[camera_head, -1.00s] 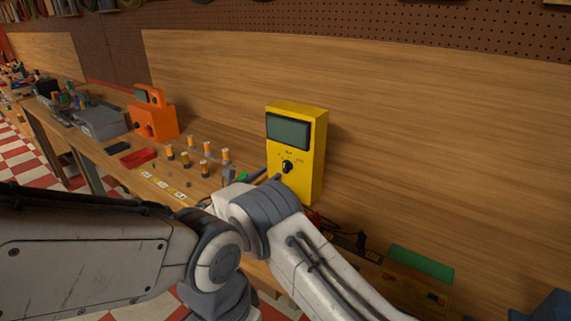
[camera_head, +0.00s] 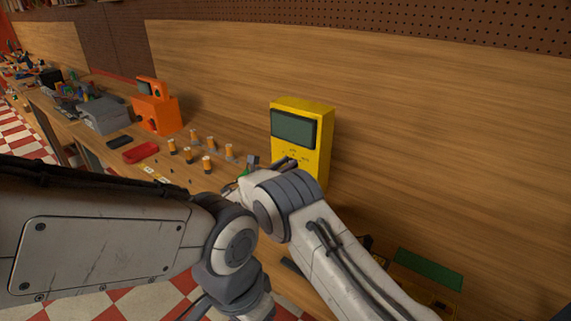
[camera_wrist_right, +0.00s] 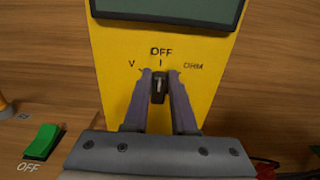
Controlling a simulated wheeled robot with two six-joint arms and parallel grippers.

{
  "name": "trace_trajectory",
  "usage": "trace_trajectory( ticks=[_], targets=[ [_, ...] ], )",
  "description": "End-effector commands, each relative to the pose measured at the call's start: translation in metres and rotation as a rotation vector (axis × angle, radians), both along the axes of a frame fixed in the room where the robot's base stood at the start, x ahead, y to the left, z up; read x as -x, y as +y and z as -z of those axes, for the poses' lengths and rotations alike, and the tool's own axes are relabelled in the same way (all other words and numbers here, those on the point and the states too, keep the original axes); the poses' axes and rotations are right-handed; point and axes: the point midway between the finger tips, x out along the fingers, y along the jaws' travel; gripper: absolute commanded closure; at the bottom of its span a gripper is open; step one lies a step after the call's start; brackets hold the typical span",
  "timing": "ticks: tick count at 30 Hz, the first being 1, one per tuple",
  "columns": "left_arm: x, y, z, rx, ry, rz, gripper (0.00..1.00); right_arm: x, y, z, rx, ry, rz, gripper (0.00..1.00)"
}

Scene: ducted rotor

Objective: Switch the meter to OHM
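The yellow meter (camera_head: 317,150) stands upright on the bench against the wooden back panel. Its dark screen (camera_head: 292,129) is blank. In the wrist view the meter's face (camera_wrist_right: 115,90) shows V at left, OFF at top and OHM at right. The dark selector knob (camera_wrist_right: 159,88) points up at OFF. My right gripper (camera_wrist_right: 160,77) has one finger on each side of the knob; whether they touch it is unclear. In the head view the right gripper (camera_head: 290,161) is at the meter's lower front, partly hidden by my wrist. My left gripper does not show.
A green rocker switch (camera_wrist_right: 43,142) marked OFF is left of the meter. Several orange-topped posts (camera_head: 208,163), a red tray (camera_head: 141,152) and an orange device (camera_head: 155,112) stand farther left. A green board (camera_head: 429,268) lies at right.

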Motion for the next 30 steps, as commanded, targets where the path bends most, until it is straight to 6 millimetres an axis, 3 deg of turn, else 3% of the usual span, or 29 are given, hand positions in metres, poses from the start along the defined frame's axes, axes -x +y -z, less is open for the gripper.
trace_trajectory(
  ticks=[11, 17, 30],
  targets=[
    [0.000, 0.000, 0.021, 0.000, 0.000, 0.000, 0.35, 0.002, 0.000, 0.005, -0.067, -0.050, 0.000, 1.00],
    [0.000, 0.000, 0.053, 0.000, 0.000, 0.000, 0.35, 0.003, -0.002, 0.008, -0.184, -0.135, -0.001, 1.00],
    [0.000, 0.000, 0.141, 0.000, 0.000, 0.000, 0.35, 0.008, -0.007, 0.014, -0.514, -0.376, -0.002, 1.00]
  ],
)
